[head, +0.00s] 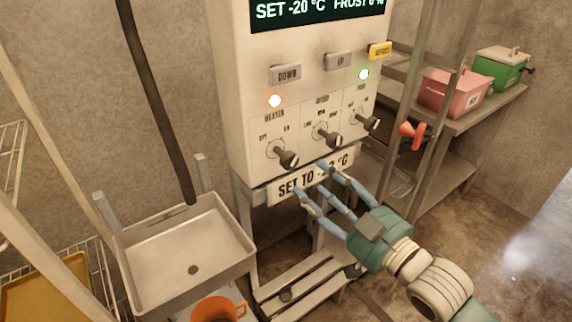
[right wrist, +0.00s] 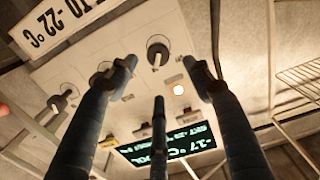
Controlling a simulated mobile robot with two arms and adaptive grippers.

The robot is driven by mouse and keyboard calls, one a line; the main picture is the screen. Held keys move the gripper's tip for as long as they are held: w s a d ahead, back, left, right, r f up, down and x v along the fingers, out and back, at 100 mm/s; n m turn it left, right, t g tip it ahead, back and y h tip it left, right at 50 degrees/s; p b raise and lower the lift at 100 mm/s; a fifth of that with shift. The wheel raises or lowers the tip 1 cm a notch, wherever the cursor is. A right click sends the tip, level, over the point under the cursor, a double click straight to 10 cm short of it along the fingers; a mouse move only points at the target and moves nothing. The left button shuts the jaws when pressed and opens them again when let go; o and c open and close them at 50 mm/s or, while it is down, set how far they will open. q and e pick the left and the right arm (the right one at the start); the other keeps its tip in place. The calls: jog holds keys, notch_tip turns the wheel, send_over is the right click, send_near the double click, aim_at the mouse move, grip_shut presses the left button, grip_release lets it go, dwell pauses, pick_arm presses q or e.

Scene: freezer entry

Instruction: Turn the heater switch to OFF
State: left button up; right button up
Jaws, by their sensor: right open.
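In the right wrist view, the heater switch (right wrist: 158,52) shows between the spread fingertips (right wrist: 160,66), apparently untouched. My left gripper is not in view.
Two similar switches (head: 330,138) sit to the right. A sign (head: 312,177) hangs under the box, close to my fingers. A metal sink (head: 185,235) stands left, with an orange mug (head: 215,310) in front. A shelf (head: 490,105) with pink and green boxes stands right.

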aim_at(292, 162)
jog(key=p+x, duration=0.2)
jog(key=x, duration=0.7)
jog(key=shift+w+a, duration=0.15)
jog(key=shift+w, duration=0.15)
jog(key=shift+w+a, duration=0.3)
jog(key=shift+w, duration=0.1)
jog(key=c, duration=1.1)
